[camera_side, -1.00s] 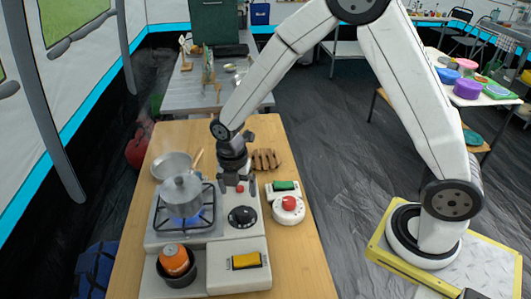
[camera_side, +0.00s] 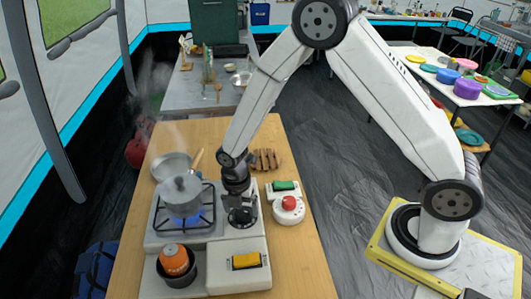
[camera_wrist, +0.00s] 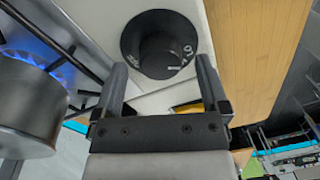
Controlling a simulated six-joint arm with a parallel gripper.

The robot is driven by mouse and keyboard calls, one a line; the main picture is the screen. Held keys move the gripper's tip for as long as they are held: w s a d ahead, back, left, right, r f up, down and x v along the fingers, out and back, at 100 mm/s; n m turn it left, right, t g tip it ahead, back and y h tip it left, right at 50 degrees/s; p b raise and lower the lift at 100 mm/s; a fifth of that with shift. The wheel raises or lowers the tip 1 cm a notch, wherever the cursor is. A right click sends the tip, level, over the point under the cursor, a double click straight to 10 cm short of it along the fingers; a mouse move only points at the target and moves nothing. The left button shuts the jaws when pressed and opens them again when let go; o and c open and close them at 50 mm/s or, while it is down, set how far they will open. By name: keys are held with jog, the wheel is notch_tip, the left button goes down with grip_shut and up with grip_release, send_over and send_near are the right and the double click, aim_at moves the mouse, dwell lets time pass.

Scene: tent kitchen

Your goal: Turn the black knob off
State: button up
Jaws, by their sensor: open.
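The black knob (camera_wrist: 160,46) is round with white markings and sits on the white stove panel. It also shows in the side view (camera_side: 241,216), partly covered by my gripper. My gripper (camera_wrist: 158,72) is open, its two fingers on either side of the lower part of the knob in the wrist view, with nothing held. I cannot tell whether the fingers touch the knob. A blue flame (camera_side: 183,217) burns on the stove burner under a lidded metal pot (camera_side: 182,192). The pot also shows at the left of the wrist view (camera_wrist: 28,108).
A red button on a white base (camera_side: 289,204) and a green switch (camera_side: 285,185) stand right of the stove. A pan (camera_side: 171,167) lies behind the pot. The wooden counter's right side (camera_side: 292,250) is clear.

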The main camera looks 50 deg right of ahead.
jog(key=shift+f, duration=0.35)
grip_shut()
